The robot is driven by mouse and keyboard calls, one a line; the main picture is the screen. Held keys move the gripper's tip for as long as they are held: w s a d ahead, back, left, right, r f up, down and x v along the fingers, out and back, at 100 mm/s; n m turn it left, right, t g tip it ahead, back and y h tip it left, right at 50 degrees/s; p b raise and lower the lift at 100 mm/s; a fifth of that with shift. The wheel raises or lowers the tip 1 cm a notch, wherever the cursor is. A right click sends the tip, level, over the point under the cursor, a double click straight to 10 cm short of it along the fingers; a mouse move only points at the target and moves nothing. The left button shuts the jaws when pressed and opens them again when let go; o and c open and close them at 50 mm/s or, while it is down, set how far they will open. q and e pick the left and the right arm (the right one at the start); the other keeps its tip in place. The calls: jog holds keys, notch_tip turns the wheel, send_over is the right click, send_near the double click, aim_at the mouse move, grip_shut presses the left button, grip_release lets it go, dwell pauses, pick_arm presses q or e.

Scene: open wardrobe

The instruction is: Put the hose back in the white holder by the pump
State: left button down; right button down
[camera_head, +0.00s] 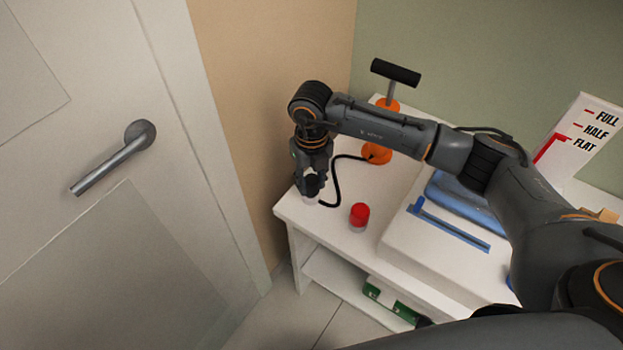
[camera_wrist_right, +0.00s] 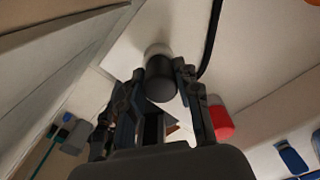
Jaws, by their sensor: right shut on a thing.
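The pump (camera_head: 376,153) is orange with a black T-handle and stands on a white table, partly behind my right arm. Its black hose (camera_head: 337,185) curves left to my right gripper (camera_head: 311,186). In the right wrist view, the gripper (camera_wrist_right: 162,78) is shut on the hose's thick black end (camera_wrist_right: 160,84). A pale round piece, apparently the white holder (camera_wrist_right: 157,49), shows just beyond that end, in line with it. I cannot tell whether the end is inside it or only above it. In the head view the gripper mostly hides this spot. My left gripper is not in view.
A red-capped jar (camera_head: 359,216) stands close right of the gripper. A white raised board (camera_head: 409,246) with blue items and a FULL/HALF/FLAT gauge (camera_head: 580,135) are further right. The table's left corner lies near the tan wall and door (camera_head: 120,230).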

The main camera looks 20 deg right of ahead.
aim_at(312, 179)
jog(key=shift+s+d+f+b, duration=0.1)
jog(key=shift+d+f+b, duration=0.1)
jog(key=shift+f+b, duration=0.35)
jog(key=shift+f, duration=0.25)
jog(key=c, duration=0.9)
grip_release()
jog(key=shift+o, duration=0.2)
jog(key=shift+a+r, duration=0.1)
jog(key=shift+a, duration=0.15)
jog(key=shift+r, duration=0.15)
notch_tip(312, 179, up, 8)
jog(key=shift+d+f+p, duration=0.1)
jog(key=shift+f+p, duration=0.05)
jog(key=shift+p, duration=0.15)
